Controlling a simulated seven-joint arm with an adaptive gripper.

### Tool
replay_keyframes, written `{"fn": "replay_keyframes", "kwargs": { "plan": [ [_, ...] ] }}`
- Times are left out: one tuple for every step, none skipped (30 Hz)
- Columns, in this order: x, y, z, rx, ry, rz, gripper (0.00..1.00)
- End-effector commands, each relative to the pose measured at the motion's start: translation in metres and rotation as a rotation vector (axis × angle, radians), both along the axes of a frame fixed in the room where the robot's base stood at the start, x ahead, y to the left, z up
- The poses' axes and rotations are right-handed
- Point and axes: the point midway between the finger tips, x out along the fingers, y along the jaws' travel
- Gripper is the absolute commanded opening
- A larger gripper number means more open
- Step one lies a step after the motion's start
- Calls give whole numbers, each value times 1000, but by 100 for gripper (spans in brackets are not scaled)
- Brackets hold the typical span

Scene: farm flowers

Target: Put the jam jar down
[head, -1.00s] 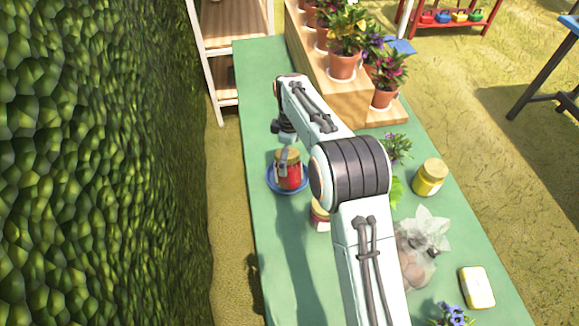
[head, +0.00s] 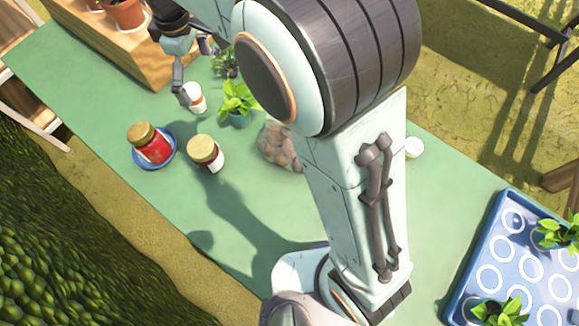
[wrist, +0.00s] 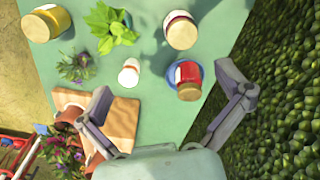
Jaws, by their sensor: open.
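The jam jar (head: 154,148), red with a gold lid, stands on a blue saucer (head: 172,162) on the green table. In the wrist view the jar (wrist: 186,76) sits on the saucer (wrist: 205,70), right of the middle. My gripper (head: 192,72) is open and empty, up and to the right of the jar in the head view and apart from it. In the wrist view its fingers (wrist: 165,82) are spread wide with nothing between them in their grip.
A second gold-lidded jar (head: 206,152) stands right of the saucer. A small white bottle (head: 193,97) and a leafy potted plant (head: 238,102) are near my gripper. A wooden stand (head: 140,50) is behind. A blue tray (head: 505,225) is at lower right.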

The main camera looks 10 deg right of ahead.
Motion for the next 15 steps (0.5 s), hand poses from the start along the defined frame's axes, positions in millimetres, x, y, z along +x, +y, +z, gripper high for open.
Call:
{"fn": "replay_keyframes", "kwargs": {
  "plan": [
    [-18, -40, 14, 6, -1, -147, 100],
    [-31, -60, 19, 9, 1, -235, 100],
    [-49, -84, 22, 13, 3, -351, 100],
    [-65, -101, 23, 15, 6, -438, 100],
    [-81, -116, 23, 18, 10, -521, 100],
    [-102, -133, 21, 23, 14, -628, 100],
    [-117, -143, 19, 26, 18, -703, 100],
    [-132, -152, 15, 29, 22, -772, 100],
    [-150, -161, 10, 33, 27, -858, 100],
    [-162, -166, 6, 37, 30, -915, 100],
    [-173, -170, 2, 38, 33, -965, 100],
    [-185, -174, -4, 43, 37, -1021, 100],
    [-192, -176, -7, 44, 40, -1056, 100],
    [-199, -177, -10, 45, 42, -1086, 100],
    [-205, -179, -13, 47, 45, -1116, 100]
  ]
}}
